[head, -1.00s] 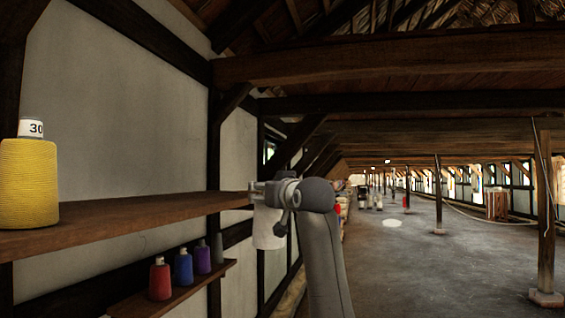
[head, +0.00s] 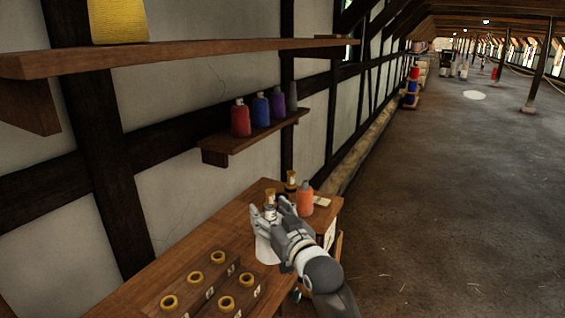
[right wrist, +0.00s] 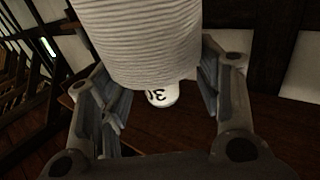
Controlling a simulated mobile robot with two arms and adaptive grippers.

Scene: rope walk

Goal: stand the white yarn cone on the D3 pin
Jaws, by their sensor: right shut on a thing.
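The white yarn cone (head: 264,248) is upright in my right gripper (head: 277,212), at the far end of the pin block on the wooden table. In the right wrist view the fingers (right wrist: 160,100) stand on both sides of the cone (right wrist: 140,40), and its white top with "30" shows. I cannot tell whether its base touches the table. The pin block (head: 205,290) carries several pins with gold rings, such as one at the front right (head: 226,303). Small white labels sit by them, too small to read, so I cannot tell which is D3. My left gripper is out of view.
An orange cone (head: 305,201) and a dark cone with a gold top (head: 291,184) stand behind the gripper on the table (head: 150,285). A long shelf (head: 180,54) above holds a yellow cone (head: 118,25).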

